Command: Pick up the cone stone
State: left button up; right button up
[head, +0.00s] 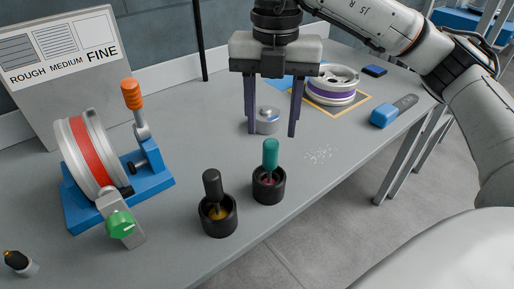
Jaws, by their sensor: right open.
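My right gripper (272,132) points down over the table, with its two dark fingers apart on either side of a small silver round piece (267,121). This piece has a low domed top and stands on the table; whether the fingers touch it I cannot tell. No label marks a cone stone, so I cannot say for sure which piece it is. My left gripper is not in view.
Two black cups hold a dark-handled tool (212,186) and a teal-handled tool (271,155). A blue stand with a red-banded wheel (88,155) is at left. A purple-banded wheel (333,88) sits inside a yellow outline.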

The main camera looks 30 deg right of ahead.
aim_at(270, 157)
jog(key=f, duration=0.4)
jog(key=shift+s+f, duration=0.1)
jog(key=shift+s, duration=0.25)
jog(key=f, duration=0.4)
jog(key=shift+w+f, duration=0.15)
jog(key=shift+w, duration=0.15)
jog(key=shift+f, duration=0.35)
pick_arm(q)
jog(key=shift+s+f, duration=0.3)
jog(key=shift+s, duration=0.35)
pick_arm(e)
jog(key=shift+f, duration=0.1)
jog(key=c, duration=1.1)
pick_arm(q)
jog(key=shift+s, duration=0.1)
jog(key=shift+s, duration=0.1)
